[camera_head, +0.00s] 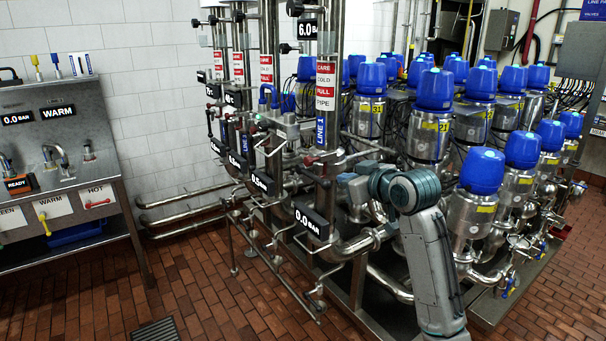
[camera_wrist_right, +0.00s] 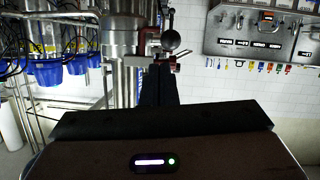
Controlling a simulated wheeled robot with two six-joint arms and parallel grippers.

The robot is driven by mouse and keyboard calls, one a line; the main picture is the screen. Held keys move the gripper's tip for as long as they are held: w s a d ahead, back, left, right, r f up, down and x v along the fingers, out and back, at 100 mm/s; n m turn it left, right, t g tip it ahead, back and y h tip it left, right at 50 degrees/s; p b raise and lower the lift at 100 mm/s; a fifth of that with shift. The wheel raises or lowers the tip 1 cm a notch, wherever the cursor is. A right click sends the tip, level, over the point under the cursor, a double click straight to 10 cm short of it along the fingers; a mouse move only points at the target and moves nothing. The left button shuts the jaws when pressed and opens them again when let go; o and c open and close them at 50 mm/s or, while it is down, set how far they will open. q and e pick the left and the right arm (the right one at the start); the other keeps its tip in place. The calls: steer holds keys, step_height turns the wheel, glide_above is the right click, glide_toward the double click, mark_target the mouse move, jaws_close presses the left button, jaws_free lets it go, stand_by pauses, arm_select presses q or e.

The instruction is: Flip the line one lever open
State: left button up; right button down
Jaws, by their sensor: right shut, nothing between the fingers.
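The line one pipe (camera_head: 322,90) stands upright in the middle of the head view, with a blue LINE 1 label (camera_head: 321,132). A small red part with a metal lever (camera_head: 311,159) sits on it below the label. Whether the lever stands open or closed is hard to tell. My right gripper (camera_wrist_right: 160,70) is shut and empty, its dark fingers pointing at the pipework. A dark round knob (camera_wrist_right: 170,40) and reddish fittings show just beyond the fingertips in the wrist view. Contact cannot be made out. My left gripper is out of view.
Parallel pipes (camera_head: 238,70) with similar fittings stand to the left. Blue-capped valves (camera_head: 435,90) crowd the right side. A 0.0 BAR display (camera_head: 311,222) sits low on the line.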

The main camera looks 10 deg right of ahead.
mark_target(320, 181)
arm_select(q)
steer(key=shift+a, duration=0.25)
arm_select(e)
steer(key=shift+n+y, duration=0.3)
steer(key=shift+n, duration=0.2)
steer(key=r, duration=0.1)
steer(key=s+a+r, duration=0.1)
steer(key=r, duration=0.1)
steer(key=s+r, duration=0.1)
steer(key=r, duration=0.1)
steer(key=shift+s+a, duration=0.1)
steer(key=shift+a, duration=0.3)
